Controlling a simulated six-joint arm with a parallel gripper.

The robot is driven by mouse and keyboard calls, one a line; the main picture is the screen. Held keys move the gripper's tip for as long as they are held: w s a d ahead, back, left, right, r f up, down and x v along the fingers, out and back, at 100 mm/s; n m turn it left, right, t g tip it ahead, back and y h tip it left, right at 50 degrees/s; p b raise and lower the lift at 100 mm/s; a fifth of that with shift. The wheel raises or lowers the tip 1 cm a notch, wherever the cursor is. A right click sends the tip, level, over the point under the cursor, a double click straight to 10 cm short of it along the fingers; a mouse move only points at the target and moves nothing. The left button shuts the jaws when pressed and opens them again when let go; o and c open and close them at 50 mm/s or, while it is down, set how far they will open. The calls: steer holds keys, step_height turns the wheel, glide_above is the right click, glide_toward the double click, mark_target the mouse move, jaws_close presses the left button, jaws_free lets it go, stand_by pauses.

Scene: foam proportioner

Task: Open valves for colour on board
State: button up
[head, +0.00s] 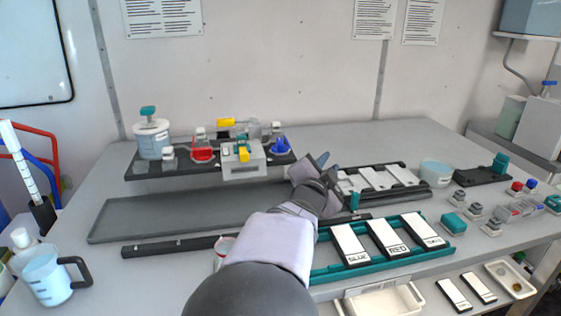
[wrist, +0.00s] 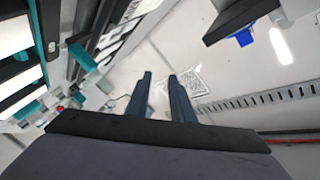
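A dark shelf unit (head: 140,172) holds a grey block (head: 240,172) with a yellow handle (head: 243,154), a red-bottomed vessel (head: 203,154) and a blue-bottomed vessel (head: 279,145). Another yellow part (head: 226,122) sits behind the block. A teal rack (head: 385,265) in front holds white plates; I read BLUE (head: 350,245) and RED (head: 389,238), while the third plate's label (head: 426,231) is hard to read. My gripper (head: 325,162) is right of the blue vessel, apart from it. In the wrist view its fingers (wrist: 162,80) are parted with nothing between them. A blue part (wrist: 245,38) shows upper right there.
A jug (head: 47,275) stands at the front left. A lidded tub (head: 151,140) stands on the shelf. Small coloured-top blocks (head: 476,211) lie right. A long grey tray (head: 180,212) is empty.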

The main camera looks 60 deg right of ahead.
step_height(320, 180, down, 3)
steer(key=s+m+b, duration=0.1)
steer(key=m+b, duration=0.2)
steer(key=m, duration=0.3)
steer(key=m+t+y+b, duration=0.2)
steer(key=m+t+b, duration=0.5)
steer(key=m, duration=0.5)
glide_toward(281, 146)
steer(key=d, duration=0.2)
steer(key=d+f+g, duration=0.1)
steer(key=shift+w+d, duration=0.1)
steer(key=shift+d, duration=0.25)
steer(key=shift+w+a+r+m+t, duration=0.25)
steer(key=shift+w+m+t, duration=0.25)
steer(key=shift+m, duration=0.4)
steer(key=shift+w+a+r+m+t+p, duration=0.15)
steer(key=shift+m+p, duration=0.1)
steer(key=shift+m, duration=0.2)
steer(key=shift+w+a+r+m+t+p, duration=0.1)
steer(key=shift+w+a+m+t+p, duration=0.1)
steer(key=shift+m, duration=0.25)
steer(key=shift+x, duration=3.65)
steer(key=shift+s+f, duration=0.1)
